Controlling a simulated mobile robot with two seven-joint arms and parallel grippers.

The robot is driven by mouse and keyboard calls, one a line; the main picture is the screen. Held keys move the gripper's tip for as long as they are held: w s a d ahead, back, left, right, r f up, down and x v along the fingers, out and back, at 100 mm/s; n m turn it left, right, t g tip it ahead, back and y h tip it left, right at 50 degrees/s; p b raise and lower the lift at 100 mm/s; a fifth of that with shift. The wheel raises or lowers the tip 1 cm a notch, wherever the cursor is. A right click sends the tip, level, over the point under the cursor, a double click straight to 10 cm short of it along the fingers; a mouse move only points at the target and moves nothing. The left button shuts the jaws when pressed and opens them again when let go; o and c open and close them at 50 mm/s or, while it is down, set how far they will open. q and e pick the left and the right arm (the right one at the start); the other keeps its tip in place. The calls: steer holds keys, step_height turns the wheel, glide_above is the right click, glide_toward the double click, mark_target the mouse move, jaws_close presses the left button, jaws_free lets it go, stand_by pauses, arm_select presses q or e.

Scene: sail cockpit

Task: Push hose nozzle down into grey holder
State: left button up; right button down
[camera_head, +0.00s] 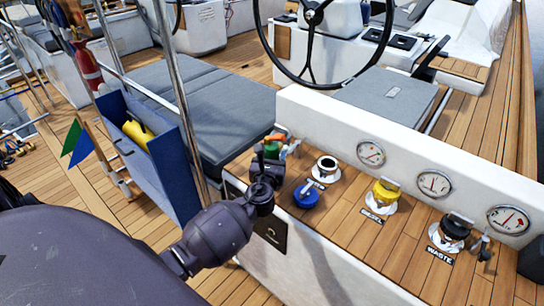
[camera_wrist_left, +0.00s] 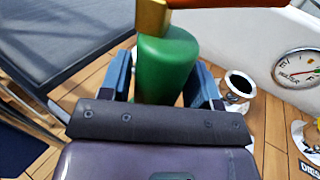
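The hose nozzle (camera_wrist_left: 165,65) has a green body with a brass collar and an orange-red part at its top. In the head view it shows partly (camera_head: 292,147) behind my left gripper (camera_head: 271,152), at the left end of the wooden ledge. In the left wrist view, the blue fingers of the left gripper (camera_wrist_left: 163,85) stand on both sides of the green body, close against it. The nozzle's lower end is hidden. I cannot make out a grey holder; the spot under the nozzle is hidden by gripper and wrist. My right gripper is not in view.
Right of the nozzle stands an open white filler with a dark hole (camera_head: 326,168), with a blue cap (camera_head: 306,196) in front. Farther right are a yellow cap (camera_head: 385,193) and a black cap (camera_head: 455,229). A gauge wall (camera_head: 400,154) runs behind; a steel pole (camera_head: 178,92) stands left.

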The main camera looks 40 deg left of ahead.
arm_select(q)
steer(key=shift+p+v, duration=0.35)
steer(key=shift+v, duration=0.7)
steer(key=p+v, duration=0.1)
steer(key=v, duration=0.8)
steer(key=shift+p, duration=0.35)
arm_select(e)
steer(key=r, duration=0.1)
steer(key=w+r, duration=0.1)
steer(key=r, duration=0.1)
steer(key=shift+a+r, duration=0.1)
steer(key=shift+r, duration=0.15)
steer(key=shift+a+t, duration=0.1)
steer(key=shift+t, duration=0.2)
